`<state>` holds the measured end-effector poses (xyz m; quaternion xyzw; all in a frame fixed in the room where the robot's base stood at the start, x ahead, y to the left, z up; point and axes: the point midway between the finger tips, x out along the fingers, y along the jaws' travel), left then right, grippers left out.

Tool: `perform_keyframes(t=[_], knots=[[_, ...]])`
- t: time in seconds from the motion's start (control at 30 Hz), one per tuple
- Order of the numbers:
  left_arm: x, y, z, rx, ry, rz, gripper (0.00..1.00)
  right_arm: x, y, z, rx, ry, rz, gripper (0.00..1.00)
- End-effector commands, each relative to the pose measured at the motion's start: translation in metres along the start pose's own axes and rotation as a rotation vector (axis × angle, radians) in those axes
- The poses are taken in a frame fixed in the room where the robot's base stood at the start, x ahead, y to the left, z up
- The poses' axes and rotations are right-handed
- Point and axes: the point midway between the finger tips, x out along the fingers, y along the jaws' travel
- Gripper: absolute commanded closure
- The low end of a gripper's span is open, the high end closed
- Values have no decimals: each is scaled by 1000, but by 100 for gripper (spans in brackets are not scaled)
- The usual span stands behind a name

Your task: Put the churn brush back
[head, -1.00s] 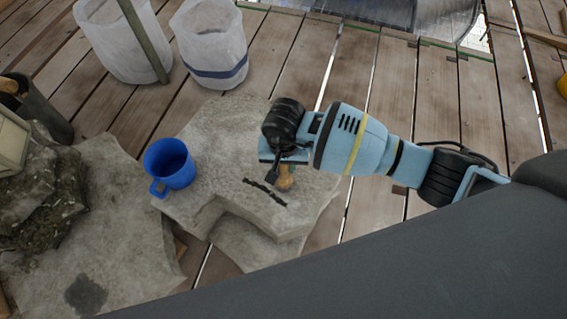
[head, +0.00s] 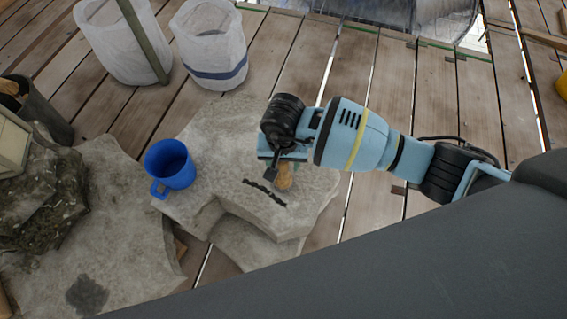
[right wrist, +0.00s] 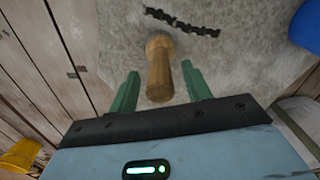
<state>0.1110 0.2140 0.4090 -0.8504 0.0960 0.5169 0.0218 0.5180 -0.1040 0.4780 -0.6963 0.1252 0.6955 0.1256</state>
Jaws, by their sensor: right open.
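A wooden piece with a rounded, wider end (right wrist: 160,72) shows between the fingers of my right gripper in the right wrist view. I take it for the churn brush; no bristles show. In the head view it (head: 284,178) shows just below the jaws, over the pale stone block (head: 222,137). My right gripper (head: 279,173) is open, one green finger on each side of the wooden piece, with gaps visible. Whether the piece rests on the stone is unclear. My left gripper is not in view.
A blue mug (head: 169,163) stands on the stone left of the gripper. A dark cylinder (head: 46,112) holding something brown is at far left, near a mossy rock (head: 40,205). Two whitish bags (head: 122,42) stand behind. A dark mark (head: 265,192) lies on the stone.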

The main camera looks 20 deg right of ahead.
Motion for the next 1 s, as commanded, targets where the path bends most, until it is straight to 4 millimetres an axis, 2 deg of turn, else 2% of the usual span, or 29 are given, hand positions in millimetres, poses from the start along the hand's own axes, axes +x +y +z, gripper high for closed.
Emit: perform_keyframes(t=[0.03, 0.3, 0.5, 0.7, 1.0], knots=[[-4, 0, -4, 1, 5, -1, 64, -14, 0, -2, -1, 5, -1, 52], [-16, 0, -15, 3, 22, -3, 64, -68, 0, -2, -1, 6, -1, 52], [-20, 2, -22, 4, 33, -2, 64, -95, 0, -1, -1, 2, 0, 52], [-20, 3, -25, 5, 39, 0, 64, -105, 0, 0, 0, 0, 1, 52], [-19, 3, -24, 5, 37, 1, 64, -105, 0, 0, 0, -1, 1, 52]])
